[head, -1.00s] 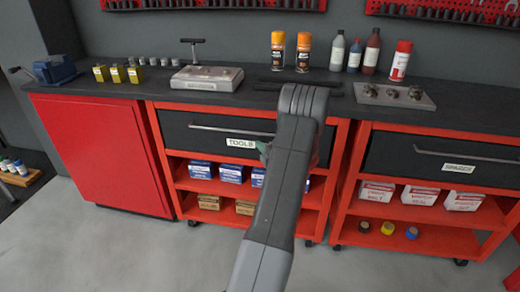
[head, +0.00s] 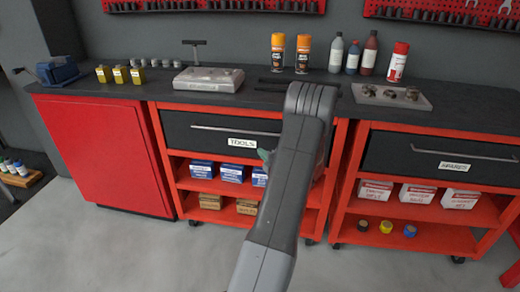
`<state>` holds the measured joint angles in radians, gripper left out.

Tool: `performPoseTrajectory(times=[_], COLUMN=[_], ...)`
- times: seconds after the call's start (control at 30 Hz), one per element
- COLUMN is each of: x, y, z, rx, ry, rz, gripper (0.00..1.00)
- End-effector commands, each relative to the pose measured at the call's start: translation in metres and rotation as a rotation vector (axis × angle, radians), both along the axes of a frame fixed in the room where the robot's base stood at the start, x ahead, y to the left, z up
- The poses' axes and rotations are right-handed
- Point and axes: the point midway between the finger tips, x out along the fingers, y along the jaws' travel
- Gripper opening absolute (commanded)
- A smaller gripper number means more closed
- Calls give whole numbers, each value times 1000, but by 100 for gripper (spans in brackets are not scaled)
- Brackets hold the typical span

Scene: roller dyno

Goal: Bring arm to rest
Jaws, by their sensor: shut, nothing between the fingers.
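My grey arm (head: 285,180) rises from the bottom centre of the head view, up in front of the workbench. Its rounded dark joint (head: 308,100) is at the top, over the bench's front edge. A small teal-grey piece shows at the arm's left side, by the TOOLS drawer, and may be part of my wrist. My gripper's fingers are hidden behind the arm, and I see nothing held.
The dark worktop (head: 140,92) carries a blue vise (head: 57,70), yellow-bodied pieces, a grey plate (head: 208,79), spray cans (head: 303,53), bottles (head: 354,56) and a parts tray (head: 392,96). Red shelves (head: 420,234) hold boxes below. Grey floor (head: 130,245) in front is clear.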

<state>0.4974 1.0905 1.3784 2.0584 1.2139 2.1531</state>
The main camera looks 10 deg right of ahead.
Motion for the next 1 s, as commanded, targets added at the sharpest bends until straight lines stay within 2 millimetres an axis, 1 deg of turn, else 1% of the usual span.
performPoseTrajectory(times=[0.03,0.2,0.3,0.4,0.53,0.83,0.93,1.0], x=[-11,-43,-56,-64,-68,-68,-65,-59], y=[-8,-23,-29,-33,-35,-34,-32,-29], z=[0,-1,-1,-2,-2,-2,-2,-2], rx=[1,1,2,0,1,1,0,0], ry=[3,3,3,4,3,3,2,2], rz=[-5,-2,-1,1,2,2,4,5], gripper=[0,0,0,0,0,0,0,0])
